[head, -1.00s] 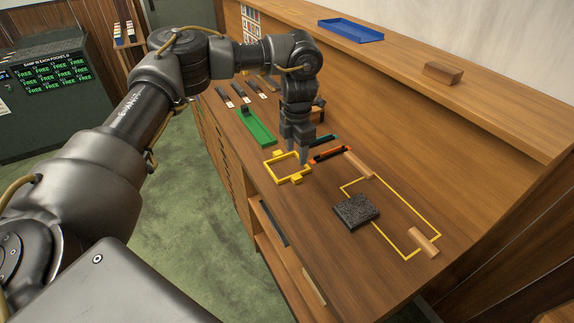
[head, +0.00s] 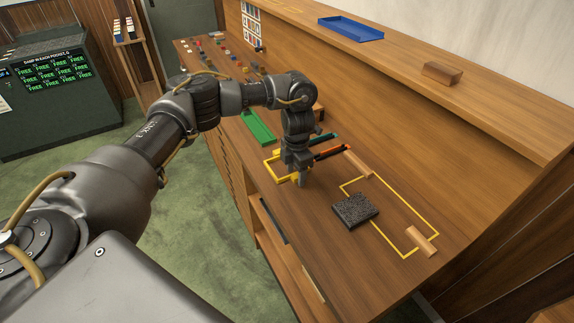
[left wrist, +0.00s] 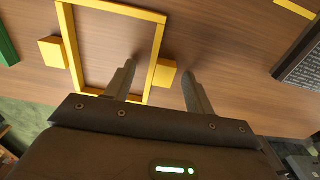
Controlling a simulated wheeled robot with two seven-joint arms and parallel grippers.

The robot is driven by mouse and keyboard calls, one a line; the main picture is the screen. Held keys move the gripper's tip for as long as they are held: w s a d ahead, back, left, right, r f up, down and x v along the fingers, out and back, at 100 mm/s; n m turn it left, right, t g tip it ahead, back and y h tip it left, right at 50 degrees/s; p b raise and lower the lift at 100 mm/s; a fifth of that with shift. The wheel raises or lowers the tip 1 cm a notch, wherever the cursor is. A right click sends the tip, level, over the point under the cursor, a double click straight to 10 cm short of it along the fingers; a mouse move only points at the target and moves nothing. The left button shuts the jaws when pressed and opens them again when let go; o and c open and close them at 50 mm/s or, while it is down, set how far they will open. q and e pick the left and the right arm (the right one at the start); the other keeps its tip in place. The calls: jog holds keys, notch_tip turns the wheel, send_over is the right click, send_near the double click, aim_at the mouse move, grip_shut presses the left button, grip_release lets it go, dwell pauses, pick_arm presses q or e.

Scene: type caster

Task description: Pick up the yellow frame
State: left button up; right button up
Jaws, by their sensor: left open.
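The yellow frame (head: 269,165) lies on the wooden bench top. It is a rectangle with a small tab on each of two opposite sides. In the head view my left gripper (head: 298,178) hides much of it. In the left wrist view the frame (left wrist: 158,40) fills the upper left, with one tab (left wrist: 162,74) in front of the space between the fingers. My left gripper (left wrist: 158,85) is open and empty, pointing down just above the bench at the tab side of the frame. My right gripper is not in view.
A green tray (head: 257,128) lies behind the frame. Orange and teal bars (head: 332,152) lie beside the gripper. A blue tray (head: 350,29) sits on the upper shelf.

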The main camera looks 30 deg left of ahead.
pick_arm(q)
jog(key=shift+c, duration=0.3)
jog(key=c, duration=1.1)
jog(key=shift+r, duration=0.1)
